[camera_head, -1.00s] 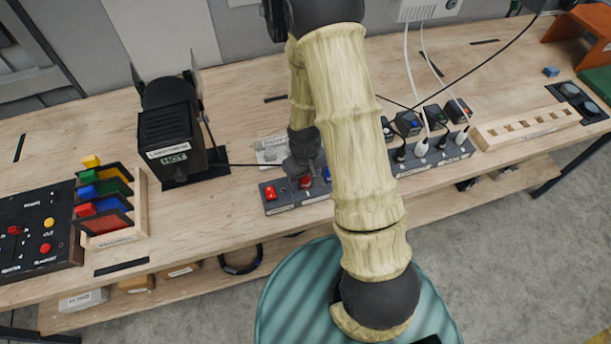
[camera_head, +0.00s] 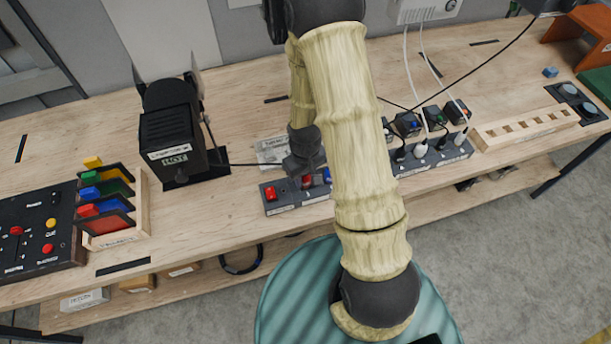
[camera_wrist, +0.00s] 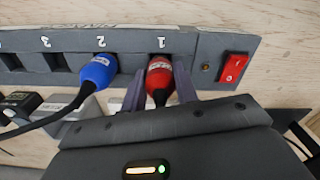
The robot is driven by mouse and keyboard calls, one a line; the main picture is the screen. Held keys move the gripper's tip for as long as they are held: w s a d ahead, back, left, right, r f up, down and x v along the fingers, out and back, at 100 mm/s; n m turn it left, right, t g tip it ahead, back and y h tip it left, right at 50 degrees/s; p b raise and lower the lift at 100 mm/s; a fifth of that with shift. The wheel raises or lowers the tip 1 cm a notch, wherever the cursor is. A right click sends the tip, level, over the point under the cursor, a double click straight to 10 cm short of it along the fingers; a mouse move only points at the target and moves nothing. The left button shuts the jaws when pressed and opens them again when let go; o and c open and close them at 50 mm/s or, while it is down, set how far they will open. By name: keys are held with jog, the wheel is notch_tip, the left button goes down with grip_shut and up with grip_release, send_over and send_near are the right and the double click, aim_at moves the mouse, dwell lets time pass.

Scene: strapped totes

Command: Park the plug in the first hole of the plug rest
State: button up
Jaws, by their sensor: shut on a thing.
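A red plug (camera_wrist: 160,80) stands in the opening marked 1 of the grey power strip (camera_wrist: 221,50) in the wrist view. My gripper (camera_wrist: 160,87) has its two dark fingers on either side of the plug and is shut on it. In the head view my gripper (camera_head: 304,170) is low over the left end of the strip (camera_head: 284,208), with the red plug (camera_head: 307,182) just below it. The wooden plug rest (camera_head: 525,126), with a row of square holes, stands at the right of the bench. My arm hides the strip's middle.
A blue plug (camera_wrist: 98,70) with a black cord sits in opening 2, close beside my fingers. A red switch (camera_wrist: 233,68) is at the strip's end. Black adapters and white plugs fill the strip's right part. A black lamp-like box (camera_head: 172,135) stands to the left.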

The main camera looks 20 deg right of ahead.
jog(key=shift+r+p, duration=1.45)
jog(key=shift+r, duration=0.55)
